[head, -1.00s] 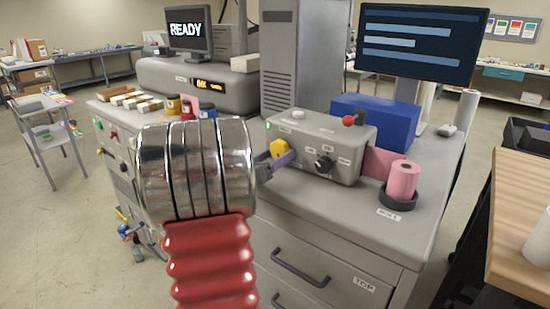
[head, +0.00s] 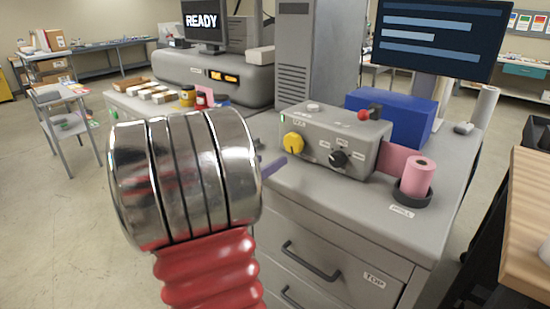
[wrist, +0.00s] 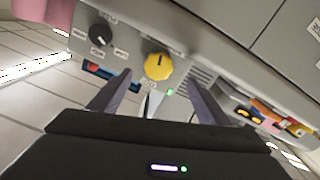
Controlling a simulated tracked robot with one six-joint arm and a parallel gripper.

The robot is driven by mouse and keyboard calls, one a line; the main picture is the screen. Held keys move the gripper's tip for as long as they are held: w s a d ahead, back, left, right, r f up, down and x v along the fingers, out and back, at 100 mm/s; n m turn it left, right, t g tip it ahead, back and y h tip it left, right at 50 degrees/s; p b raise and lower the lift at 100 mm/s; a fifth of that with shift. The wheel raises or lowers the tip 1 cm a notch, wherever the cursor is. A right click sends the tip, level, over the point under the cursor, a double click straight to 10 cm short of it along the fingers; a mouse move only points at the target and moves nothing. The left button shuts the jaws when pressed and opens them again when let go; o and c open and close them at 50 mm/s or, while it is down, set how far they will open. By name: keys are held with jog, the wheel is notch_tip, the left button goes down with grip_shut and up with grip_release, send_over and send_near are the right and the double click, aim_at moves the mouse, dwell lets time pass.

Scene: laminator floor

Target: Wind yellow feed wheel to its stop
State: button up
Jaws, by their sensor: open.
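The yellow feed wheel (head: 293,143) is a round knob with a dark pointer mark on the left of the grey control box's front face. It also shows in the wrist view (wrist: 159,66), beyond and between my two fingers. My gripper (wrist: 155,92) is open and empty, its fingers apart from the wheel. In the head view my arm hides most of my gripper (head: 273,166); a purple-grey finger shows just below and left of the wheel.
A black knob (head: 339,158) sits right of the wheel. A red-tipped lever (head: 364,115), a blue block (head: 405,117) and a pink roll (head: 417,178) stand close by. The grey cabinet top (head: 345,212) is clear in front of the box.

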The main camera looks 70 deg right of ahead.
jog(key=shift+v, duration=1.55)
jog(key=shift+d, duration=0.1)
